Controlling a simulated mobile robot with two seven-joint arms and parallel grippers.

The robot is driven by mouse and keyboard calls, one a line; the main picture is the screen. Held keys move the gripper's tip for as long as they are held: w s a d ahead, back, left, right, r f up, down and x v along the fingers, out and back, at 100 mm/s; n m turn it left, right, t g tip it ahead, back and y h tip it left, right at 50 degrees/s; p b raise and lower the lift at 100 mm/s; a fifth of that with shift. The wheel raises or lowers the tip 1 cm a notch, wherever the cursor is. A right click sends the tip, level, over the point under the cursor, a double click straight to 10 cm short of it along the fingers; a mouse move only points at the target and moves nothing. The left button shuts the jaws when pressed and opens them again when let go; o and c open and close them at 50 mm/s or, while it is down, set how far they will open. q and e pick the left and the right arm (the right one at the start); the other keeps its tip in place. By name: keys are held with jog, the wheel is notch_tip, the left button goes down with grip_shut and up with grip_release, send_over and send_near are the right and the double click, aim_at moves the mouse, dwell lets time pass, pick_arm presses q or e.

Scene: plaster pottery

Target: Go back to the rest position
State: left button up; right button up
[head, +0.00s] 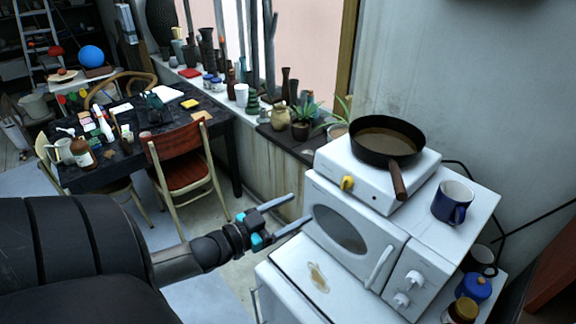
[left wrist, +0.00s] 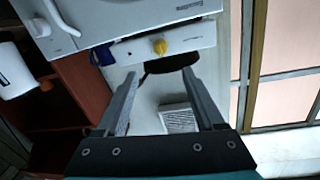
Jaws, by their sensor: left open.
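My left gripper (head: 285,217) reaches in from the left in the head view, in front of the white microwave (head: 385,228). Its two fingers are apart with nothing between them. In the left wrist view the same gripper (left wrist: 157,88) shows both fingers spread and empty. A black frying pan (head: 388,140) rests on a white hot plate (head: 398,172) with a yellow knob on top of the microwave. In the left wrist view the hot plate (left wrist: 190,45) appears beyond the fingertips. My right gripper is not in view.
A blue mug (head: 452,201) stands on the microwave's right side. Jars and a dark cup stand lower right. A cluttered dark table (head: 215,127) and a red-brown chair (head: 186,172) stand at left. A windowsill behind holds plants and bottles. Some floor between chair and microwave is clear.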

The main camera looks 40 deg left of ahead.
pick_arm(q)
jog(key=shift+s+a, duration=0.1)
jog(key=shift+s, duration=0.4)
jog(key=s+f+g+y+b, duration=0.1)
jog(key=s+f+g+b, duration=0.1)
jog(key=f, duration=0.8)
jog(key=s+a+f+n+g+y+b, duration=0.1)
jog(key=s+f+b, duration=0.2)
jog(key=f, duration=0.6)
jog(key=s+f+n+g+y+b, duration=0.1)
jog(key=f+b, duration=0.3)
jog(key=f, duration=0.6)
jog(key=shift+s+a+f+g+y, duration=0.15)
jog(key=shift+s+a+g, duration=0.05)
jog(key=shift+s+g, duration=0.25)
jog(key=shift+s+a+f+g+y, duration=0.15)
jog(key=shift+s+a+g, duration=0.05)
jog(key=shift+s+g, duration=0.2)
jog(key=s+d+f+g+b, duration=0.3)
jog(key=s+d+f+b, duration=0.3)
jog(key=f, duration=0.7)
jog(key=s+d+f+g+b, duration=0.35)
jog(key=s+f, duration=0.55)
jog(key=f, duration=0.4)
jog(key=s+d+f+g+b, duration=0.4)
jog(key=s+d+f, duration=0.4)
jog(key=s, duration=0.2)
jog(key=shift+f, duration=0.4)
jog(key=shift+s, duration=0.1)
